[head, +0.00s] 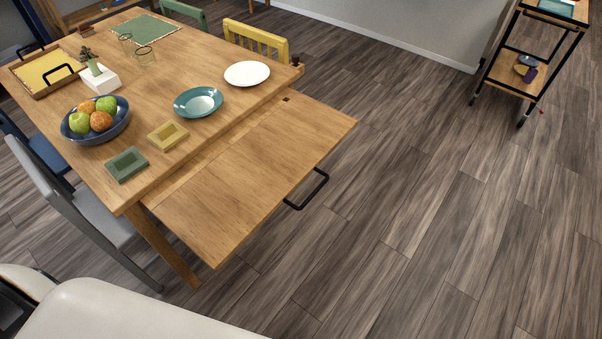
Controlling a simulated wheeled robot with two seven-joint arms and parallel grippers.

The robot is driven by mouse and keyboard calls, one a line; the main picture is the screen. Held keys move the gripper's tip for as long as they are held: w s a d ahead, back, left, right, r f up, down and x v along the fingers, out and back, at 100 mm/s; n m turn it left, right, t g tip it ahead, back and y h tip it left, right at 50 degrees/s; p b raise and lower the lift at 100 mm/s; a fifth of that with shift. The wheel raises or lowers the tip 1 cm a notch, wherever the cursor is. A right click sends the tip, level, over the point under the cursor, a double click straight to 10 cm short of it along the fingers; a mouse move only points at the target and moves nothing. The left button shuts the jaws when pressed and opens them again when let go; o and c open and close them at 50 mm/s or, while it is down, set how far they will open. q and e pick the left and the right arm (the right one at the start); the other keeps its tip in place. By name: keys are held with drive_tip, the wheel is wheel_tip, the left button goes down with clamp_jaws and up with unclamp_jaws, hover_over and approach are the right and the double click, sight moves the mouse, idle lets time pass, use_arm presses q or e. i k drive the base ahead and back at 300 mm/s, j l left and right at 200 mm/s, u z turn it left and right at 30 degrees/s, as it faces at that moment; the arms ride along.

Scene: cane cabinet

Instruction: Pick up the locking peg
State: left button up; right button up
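A small dark brown piece (296,60), which looks like the locking peg, sits at the far right corner of the wooden table (180,65). It is too small to make out its shape. A wooden leaf (245,165) extends from the table's right side, with a black handle (311,190) on its outer edge. A small dark square spot, perhaps a hole, (286,98) shows on the leaf near its far end. Neither of my grippers is in view.
A grey chair (75,215) stands at left. A cart (528,72) stands back right; the floor between is clear.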

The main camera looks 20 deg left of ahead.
sight(295, 58)
drive_tip(key=i+l+u, duration=0.15)
drive_tip(key=u, duration=0.3)
drive_tip(key=i+l+u, duration=0.3)
drive_tip(key=u, duration=0.15)
